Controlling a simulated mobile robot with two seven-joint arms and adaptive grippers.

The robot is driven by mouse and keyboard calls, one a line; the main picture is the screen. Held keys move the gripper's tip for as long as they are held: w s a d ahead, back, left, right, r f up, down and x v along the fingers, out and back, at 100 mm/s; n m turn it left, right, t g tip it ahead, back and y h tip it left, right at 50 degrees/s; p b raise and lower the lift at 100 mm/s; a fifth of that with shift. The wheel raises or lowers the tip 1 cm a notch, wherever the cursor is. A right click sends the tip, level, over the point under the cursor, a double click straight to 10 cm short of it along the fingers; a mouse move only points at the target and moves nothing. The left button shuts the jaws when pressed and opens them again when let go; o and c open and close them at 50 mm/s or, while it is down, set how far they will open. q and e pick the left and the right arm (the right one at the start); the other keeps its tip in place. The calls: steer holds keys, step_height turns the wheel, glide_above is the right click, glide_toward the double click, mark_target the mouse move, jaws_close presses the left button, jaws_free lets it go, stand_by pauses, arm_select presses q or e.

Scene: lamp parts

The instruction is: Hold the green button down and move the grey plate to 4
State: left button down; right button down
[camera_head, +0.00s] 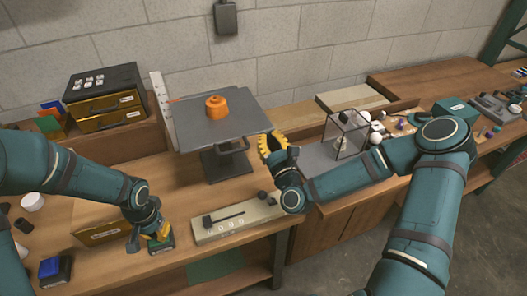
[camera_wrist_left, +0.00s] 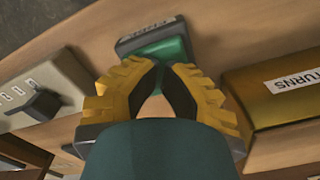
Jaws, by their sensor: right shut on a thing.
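The grey plate (camera_head: 238,108) is a flat square platform on a dark stand, with an orange knobbed weight (camera_head: 216,106) on it. A white upright scale (camera_head: 162,108) with a red pointer stands at its left; its numbers are too small to read. My right gripper (camera_head: 268,147) is shut at the plate's right front corner; its fingers hide the exact grip. The green button block (camera_head: 163,247) is on the bench at front left; it also shows in the left wrist view (camera_wrist_left: 172,48). My left gripper (camera_head: 156,236) has its fingertips together at the block, hiding part of it; whether the button is down cannot be seen.
A pale control panel (camera_head: 237,219) with a slider and knobs lies between the arms. A brass RETURNS box (camera_wrist_left: 280,90) is beside my left gripper. A drawer cabinet (camera_head: 105,97) stands at back left. A clear-sided case (camera_head: 346,132) stands right of my right gripper.

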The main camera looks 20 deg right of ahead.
step_height(320, 180, up, 2)
steer(key=shift+r, duration=0.15)
steer(key=shift+s, duration=0.1)
